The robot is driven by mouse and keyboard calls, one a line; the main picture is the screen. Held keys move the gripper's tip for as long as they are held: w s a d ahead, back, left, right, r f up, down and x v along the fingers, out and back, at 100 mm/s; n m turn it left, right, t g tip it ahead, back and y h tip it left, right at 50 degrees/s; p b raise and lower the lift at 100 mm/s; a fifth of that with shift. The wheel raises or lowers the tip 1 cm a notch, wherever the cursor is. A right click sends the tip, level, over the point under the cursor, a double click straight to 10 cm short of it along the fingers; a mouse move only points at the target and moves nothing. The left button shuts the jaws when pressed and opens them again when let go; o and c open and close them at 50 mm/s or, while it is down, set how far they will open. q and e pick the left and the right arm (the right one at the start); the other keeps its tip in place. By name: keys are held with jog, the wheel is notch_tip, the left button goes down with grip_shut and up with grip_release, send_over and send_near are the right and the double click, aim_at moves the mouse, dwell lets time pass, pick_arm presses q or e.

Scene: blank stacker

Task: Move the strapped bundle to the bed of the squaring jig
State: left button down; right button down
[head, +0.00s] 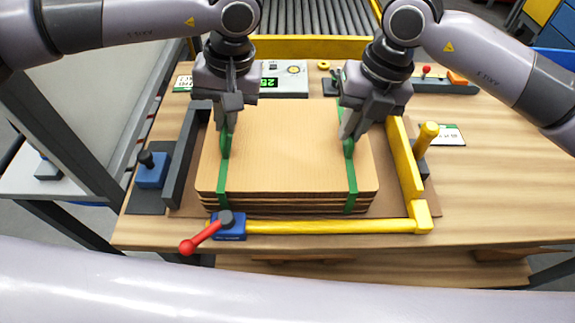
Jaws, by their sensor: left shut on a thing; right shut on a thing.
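The strapped bundle (288,150) is a stack of flat brown cardboard sheets with a green strap near each side. It is inside the frame of the squaring jig (320,226), over its bed; whether it touches the bed is hard to tell. The jig has a yellow front bar, a yellow right fence and a dark left fence. My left gripper (226,135) is shut on the left green strap (223,170). My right gripper (347,137) is shut on the right green strap (351,175). The fingers partly hide the straps.
A blue clamp with a red lever (205,235) sits at the jig's front left. A blue block with a black knob (152,170) stands left, a yellow post (427,135) right. A scale with a green display (285,80) and a roller conveyor (315,18) are behind.

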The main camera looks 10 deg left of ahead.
pick_arm(q)
jog(key=shift+f+b, duration=0.35)
jog(key=shift+f, duration=0.15)
pick_arm(e)
jog(key=shift+f, duration=0.5)
pick_arm(q)
jog(key=c, duration=1.2)
grip_release()
pick_arm(e)
jog(key=c, duration=1.2)
grip_release()
pick_arm(q)
jog(key=r, duration=0.4)
jog(key=d+r, duration=0.1)
jog(key=r, duration=0.2)
jog(key=d+r, duration=0.1)
jog(key=r, duration=0.3)
jog(key=shift+w+d+r, duration=0.1)
jog(key=shift+d+r, duration=0.05)
jog(key=shift+r, duration=0.2)
pick_arm(e)
jog(key=r, duration=0.4)
jog(key=d+r, duration=0.1)
jog(key=r, duration=0.3)
jog(key=d+r, duration=0.1)
jog(key=r, duration=0.2)
jog(key=shift+w+d+r, duration=0.1)
jog(key=shift+d+r, duration=0.05)
jog(key=shift+r, duration=0.25)
